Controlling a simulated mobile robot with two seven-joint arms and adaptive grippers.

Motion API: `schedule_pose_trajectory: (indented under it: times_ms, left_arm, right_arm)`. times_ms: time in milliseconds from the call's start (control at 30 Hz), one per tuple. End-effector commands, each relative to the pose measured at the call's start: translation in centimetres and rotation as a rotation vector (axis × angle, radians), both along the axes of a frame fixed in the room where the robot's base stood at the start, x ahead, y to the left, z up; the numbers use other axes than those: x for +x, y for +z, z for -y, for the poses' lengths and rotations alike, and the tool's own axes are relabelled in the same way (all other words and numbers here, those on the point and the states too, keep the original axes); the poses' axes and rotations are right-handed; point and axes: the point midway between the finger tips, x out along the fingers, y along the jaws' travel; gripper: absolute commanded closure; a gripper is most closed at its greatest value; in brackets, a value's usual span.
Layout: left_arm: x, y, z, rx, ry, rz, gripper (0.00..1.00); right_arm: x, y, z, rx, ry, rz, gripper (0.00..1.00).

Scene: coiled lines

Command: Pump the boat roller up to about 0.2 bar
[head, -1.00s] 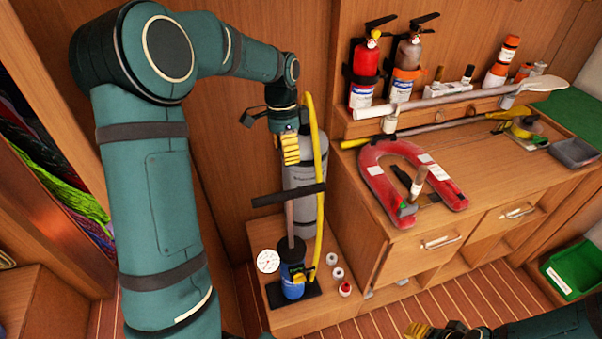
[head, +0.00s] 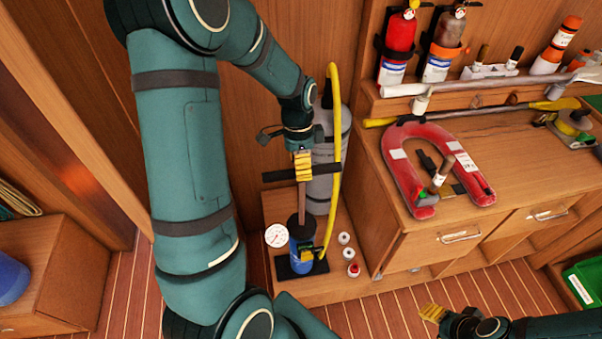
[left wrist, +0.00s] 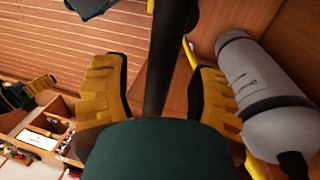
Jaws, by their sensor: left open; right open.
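The pump (head: 303,240) has a blue barrel, a black foot and a raised shaft. Its black T-handle (head: 328,168) is at the top, and a white round dial gauge (head: 277,235) is beside the barrel. A yellow hose (head: 337,120) arches from the pump up to the grey roller (head: 322,185), which stands upright behind it. My left gripper (head: 303,165) is at the handle, pointing down and open. In the left wrist view, the black handle bar (left wrist: 163,60) runs between its spread yellow fingers; contact cannot be told. My right gripper (head: 432,313) is open and empty, low at right.
The pump stands on a low wooden step (head: 325,285) with small white and red caps (head: 353,270). A workbench (head: 500,160) with a red horseshoe float (head: 400,165) is at right. Fire extinguishers (head: 399,45) hang behind it. A green bin (head: 582,285) is at lower right.

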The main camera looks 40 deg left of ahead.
Motion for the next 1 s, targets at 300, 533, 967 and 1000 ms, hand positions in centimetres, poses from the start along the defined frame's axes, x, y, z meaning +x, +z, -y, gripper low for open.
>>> schedule_pose_trajectory:
  times_ms: [300, 533, 967, 1000]
  left_arm:
    - [-0.3, -2.4, 0.4, 0.001, 0.000, 0.001, 0.41]
    - [-0.3, -2.5, 0.4, 0.001, 0.000, 0.001, 0.41]
    - [-0.3, -2.6, 0.4, 0.001, 0.000, 0.001, 1.00]
    - [-0.3, -2.9, 0.4, 0.001, 0.000, 0.001, 1.00]
  right_arm:
    - [0.0, -0.2, 0.0, -0.001, 0.000, 0.000, 0.53]
    - [0.0, -0.2, 0.0, -0.001, 0.000, 0.000, 0.53]
    - [0.0, -0.4, 0.0, -0.001, 0.000, 0.000, 0.53]
    - [0.0, -0.5, 0.0, -0.001, 0.000, 0.000, 0.53]
